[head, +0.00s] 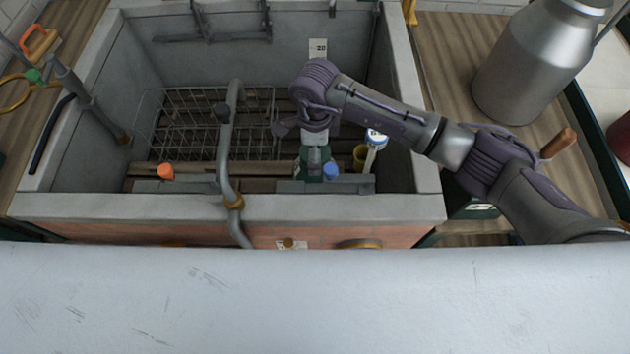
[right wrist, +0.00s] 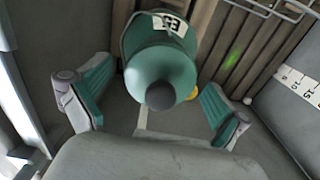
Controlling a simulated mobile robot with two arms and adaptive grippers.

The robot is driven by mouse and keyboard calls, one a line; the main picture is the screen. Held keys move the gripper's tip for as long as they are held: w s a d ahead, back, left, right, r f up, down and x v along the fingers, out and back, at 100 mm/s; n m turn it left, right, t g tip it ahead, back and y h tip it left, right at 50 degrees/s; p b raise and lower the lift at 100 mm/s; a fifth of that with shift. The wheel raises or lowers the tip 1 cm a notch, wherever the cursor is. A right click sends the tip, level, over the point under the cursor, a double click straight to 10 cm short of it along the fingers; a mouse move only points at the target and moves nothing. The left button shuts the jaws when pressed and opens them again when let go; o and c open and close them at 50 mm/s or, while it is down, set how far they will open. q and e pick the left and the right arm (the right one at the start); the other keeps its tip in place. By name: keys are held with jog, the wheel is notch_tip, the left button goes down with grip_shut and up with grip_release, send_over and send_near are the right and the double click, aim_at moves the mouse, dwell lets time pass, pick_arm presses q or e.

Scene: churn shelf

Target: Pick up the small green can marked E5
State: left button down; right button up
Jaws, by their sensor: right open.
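In the right wrist view the small green can (right wrist: 162,68) shows its rounded shoulder and dark round top, with a white label reading E5 on its far side. My right gripper (right wrist: 158,104) is open, with one teal-padded finger on each side of the can and gaps visible between pads and can. In the head view my right arm reaches down into the grey basin, and the right gripper (head: 315,172) is near its front wall. There the can is mostly hidden by the gripper; I cannot separate its green from the finger pads. My left gripper is not in view.
A wire rack (head: 205,125) stands in the basin (head: 415,150) over wooden slats. A curved grey pipe (head: 226,150) rises left of the gripper. A large metal churn (head: 535,65) stands at right.

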jog(key=shift+f, duration=0.7)
jog(key=shift+w+r, duration=0.1)
grip_shut()
